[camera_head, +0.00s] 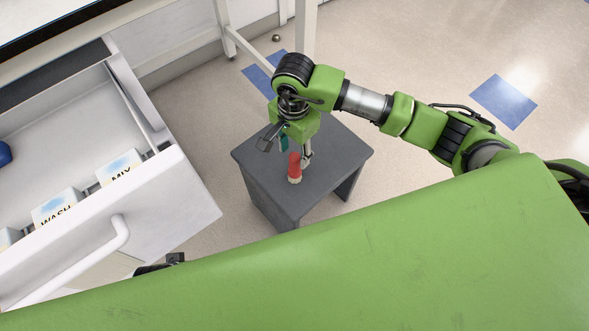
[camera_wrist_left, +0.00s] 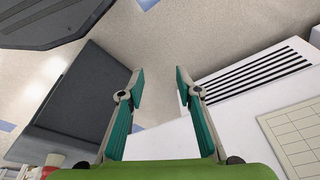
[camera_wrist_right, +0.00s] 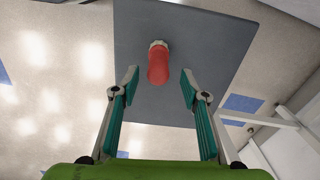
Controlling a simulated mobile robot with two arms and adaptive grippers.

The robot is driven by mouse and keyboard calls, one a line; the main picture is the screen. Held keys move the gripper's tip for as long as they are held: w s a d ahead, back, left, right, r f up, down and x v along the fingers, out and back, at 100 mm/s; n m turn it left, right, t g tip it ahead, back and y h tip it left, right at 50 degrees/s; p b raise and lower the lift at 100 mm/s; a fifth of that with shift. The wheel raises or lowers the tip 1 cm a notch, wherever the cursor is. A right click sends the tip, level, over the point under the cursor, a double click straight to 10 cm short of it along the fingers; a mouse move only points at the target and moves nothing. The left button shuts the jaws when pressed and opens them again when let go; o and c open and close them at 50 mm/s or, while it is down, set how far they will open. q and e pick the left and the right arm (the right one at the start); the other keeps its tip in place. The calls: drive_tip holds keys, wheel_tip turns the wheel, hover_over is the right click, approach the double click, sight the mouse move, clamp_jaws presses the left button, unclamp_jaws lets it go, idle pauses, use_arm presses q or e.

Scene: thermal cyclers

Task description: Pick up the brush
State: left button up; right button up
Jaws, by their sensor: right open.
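The brush (camera_head: 295,167), with a red body and a pale end, is on a small dark grey table (camera_head: 262,175). In the right wrist view the brush (camera_wrist_right: 158,68) lies ahead of the fingertips, roughly centred between them. My right gripper (camera_head: 286,153) is over the table beside the brush, open and empty; its spread fingers also show in the right wrist view (camera_wrist_right: 159,78). My left gripper (camera_wrist_left: 160,78) is open and empty in its wrist view, away from the brush. In the head view my green body hides most of the left arm.
An open white drawer (camera_head: 183,190) with a handle (camera_head: 112,238) stands left of the table. It holds boxes labelled MIX (camera_head: 120,168) and WASH (camera_head: 57,205). A white frame leg (camera_head: 305,35) rises behind the table. The floor to the right is clear, with blue patches.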

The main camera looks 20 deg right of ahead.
sight(295, 165)
drive_tip(key=f, duration=0.3)
drive_tip(key=f+b, duration=0.1)
drive_tip(key=f, duration=0.2)
drive_tip(key=shift+s, duration=0.2)
drive_tip(key=shift+d+f, duration=0.1)
drive_tip(key=shift+f, duration=0.15)
use_arm(q)
wheel_tip(295, 165, up, 4)
drive_tip(key=shift+w+f, duration=0.1)
use_arm(e)
drive_tip(key=shift+w, duration=0.1)
clamp_jaws()
